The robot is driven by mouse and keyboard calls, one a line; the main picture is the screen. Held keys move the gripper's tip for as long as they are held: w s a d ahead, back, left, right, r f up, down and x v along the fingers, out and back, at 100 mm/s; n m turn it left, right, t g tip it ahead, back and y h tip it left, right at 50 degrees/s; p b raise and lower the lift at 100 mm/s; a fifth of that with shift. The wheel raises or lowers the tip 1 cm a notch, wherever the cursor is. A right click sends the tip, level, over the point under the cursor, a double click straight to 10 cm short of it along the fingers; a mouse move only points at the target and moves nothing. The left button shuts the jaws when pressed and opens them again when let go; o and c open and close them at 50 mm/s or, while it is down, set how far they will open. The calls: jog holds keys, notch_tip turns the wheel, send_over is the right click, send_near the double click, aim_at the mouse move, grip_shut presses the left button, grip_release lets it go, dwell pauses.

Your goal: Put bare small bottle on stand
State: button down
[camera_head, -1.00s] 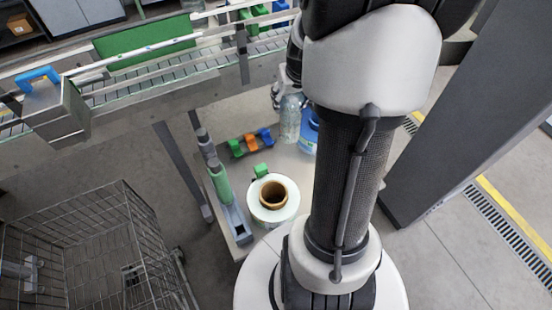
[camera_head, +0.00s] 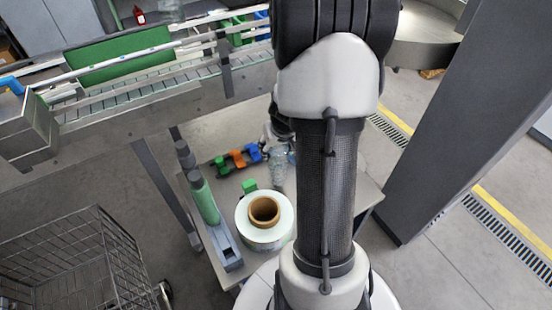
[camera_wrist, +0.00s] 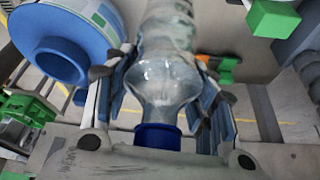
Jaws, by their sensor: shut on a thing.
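A clear, bare small bottle with a blue cap (camera_wrist: 158,137) is between the fingers of my gripper (camera_wrist: 160,85) in the wrist view. The fingers are shut on its shoulder. The bottle also shows in the head view (camera_head: 278,172), beside my arm and over the work table (camera_head: 318,178); I cannot tell whether its base touches anything. My gripper in the head view (camera_head: 276,132) is partly hidden by my arm. I cannot tell for sure which thing is the stand.
A white label reel with a brown core (camera_head: 265,222) sits on the table. A rack with green, orange and blue pieces (camera_head: 238,158) lies behind it. A grey fixture with a green cylinder (camera_head: 206,205) stands left. A blue spool (camera_wrist: 65,50) is near my gripper. A conveyor (camera_head: 150,90) runs behind.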

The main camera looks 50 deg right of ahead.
jog(key=shift+f+b, duration=0.95)
jog(key=shift+f, duration=0.7)
jog(key=shift+f, duration=0.15)
jog(key=c, duration=0.7)
grip_release()
jog(key=p+v, duration=0.6)
jog(key=v, duration=0.6)
